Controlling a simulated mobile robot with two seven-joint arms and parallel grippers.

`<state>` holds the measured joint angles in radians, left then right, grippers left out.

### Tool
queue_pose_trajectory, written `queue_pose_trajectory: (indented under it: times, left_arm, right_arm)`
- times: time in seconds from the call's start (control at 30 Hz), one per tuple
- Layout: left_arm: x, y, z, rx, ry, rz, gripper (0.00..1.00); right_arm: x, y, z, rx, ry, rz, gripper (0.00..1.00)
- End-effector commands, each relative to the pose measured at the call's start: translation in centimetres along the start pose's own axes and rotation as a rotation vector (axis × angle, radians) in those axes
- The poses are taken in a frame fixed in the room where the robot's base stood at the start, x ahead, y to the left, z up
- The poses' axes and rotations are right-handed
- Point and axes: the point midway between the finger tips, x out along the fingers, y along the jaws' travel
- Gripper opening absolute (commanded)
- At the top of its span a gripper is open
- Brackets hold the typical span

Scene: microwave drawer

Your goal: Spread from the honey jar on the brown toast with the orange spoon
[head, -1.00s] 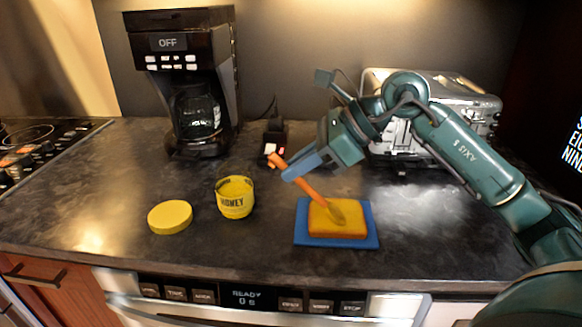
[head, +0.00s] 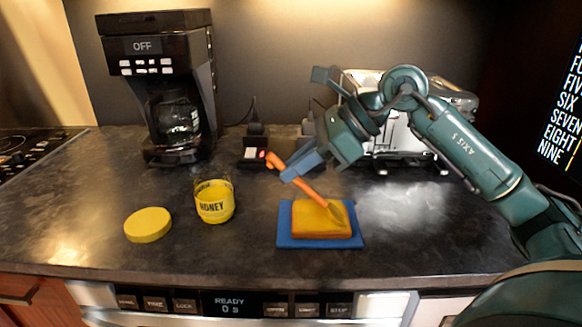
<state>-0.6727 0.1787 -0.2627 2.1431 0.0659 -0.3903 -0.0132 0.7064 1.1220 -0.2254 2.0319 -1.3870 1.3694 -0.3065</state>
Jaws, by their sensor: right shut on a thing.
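The toast (head: 318,226) lies on a blue board (head: 285,238) on the dark counter and looks yellow-orange on top. The orange spoon (head: 308,187) slants down to the right, with its bowl at the toast's upper right part. My right gripper (head: 287,172) is shut on the spoon's handle above the toast. The open yellow honey jar (head: 214,204) stands upright to the left of the board. Its yellow lid (head: 148,225) lies flat on the counter further left. My left gripper is not in view.
A black coffee maker (head: 165,85) stands at the back left. A silver toaster (head: 405,140) is at the back right, behind my right arm. A stove (head: 35,148) is at the far left. The counter's front edge runs just below the board.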

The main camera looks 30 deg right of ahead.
Motion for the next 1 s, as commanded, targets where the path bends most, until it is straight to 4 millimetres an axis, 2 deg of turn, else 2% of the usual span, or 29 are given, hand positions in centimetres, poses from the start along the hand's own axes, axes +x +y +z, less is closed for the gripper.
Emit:
queue_pose_trajectory:
  times: [0.03,0.27,1.0]
  left_arm:
    - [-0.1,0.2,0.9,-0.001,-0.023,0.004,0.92]
    - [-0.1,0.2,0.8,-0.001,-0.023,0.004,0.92]
    - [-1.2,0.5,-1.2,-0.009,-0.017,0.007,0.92]
  right_arm:
    - [0.0,0.0,0.0,0.000,0.001,0.000,0.00]
    - [0.0,0.0,0.1,-0.001,-0.001,0.000,0.00]
    - [2.3,0.1,1.9,-0.001,-0.003,0.001,0.00]
